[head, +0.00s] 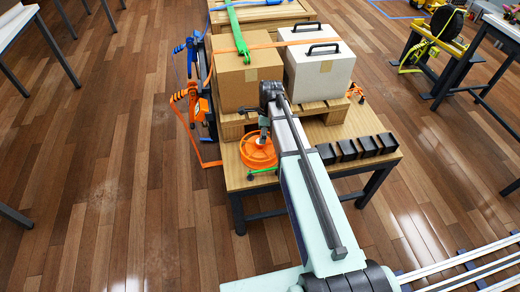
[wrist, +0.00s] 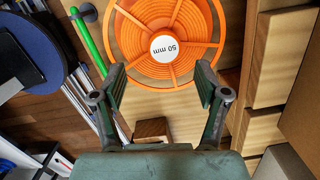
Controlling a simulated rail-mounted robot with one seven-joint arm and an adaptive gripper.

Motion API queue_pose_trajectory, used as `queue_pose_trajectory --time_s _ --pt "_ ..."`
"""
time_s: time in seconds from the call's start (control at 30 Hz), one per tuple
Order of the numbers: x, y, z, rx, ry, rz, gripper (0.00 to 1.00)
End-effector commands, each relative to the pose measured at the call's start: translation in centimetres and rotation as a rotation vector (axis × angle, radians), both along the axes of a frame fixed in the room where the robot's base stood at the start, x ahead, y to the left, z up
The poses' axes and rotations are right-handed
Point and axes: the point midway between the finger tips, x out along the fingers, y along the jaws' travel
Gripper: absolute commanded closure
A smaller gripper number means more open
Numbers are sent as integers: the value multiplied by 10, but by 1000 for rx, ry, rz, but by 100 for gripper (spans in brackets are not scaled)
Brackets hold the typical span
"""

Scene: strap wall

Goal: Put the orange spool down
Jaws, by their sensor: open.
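The orange spool (head: 259,152) lies flat near the left end of the wooden table (head: 310,143) in the head view, in front of the brown box. In the wrist view the spool (wrist: 190,42) shows its spokes and a white "50 mm" label in the middle. My gripper (wrist: 162,80) is open, its two fingers spread apart near the spool's edge with nothing between them. In the head view my arm comes down at the spool and hides part of it. I cannot tell whether the fingers touch the spool.
A brown box (head: 243,78) and a white box (head: 318,74) with black handles stand on a pallet behind the spool. Several black blocks (head: 358,147) line the table's right front. A green rod (wrist: 89,42) lies beside the spool. Orange straps hang at the table's left.

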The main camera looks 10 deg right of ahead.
Motion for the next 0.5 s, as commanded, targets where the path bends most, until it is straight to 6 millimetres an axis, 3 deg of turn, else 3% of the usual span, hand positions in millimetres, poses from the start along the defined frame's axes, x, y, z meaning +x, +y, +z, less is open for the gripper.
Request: queue_pose_trajectory --time_s 0.33,0.5 --pt "3 2 -16 0 1 0 26" --pt "8 4 -36 0 2 0 26"
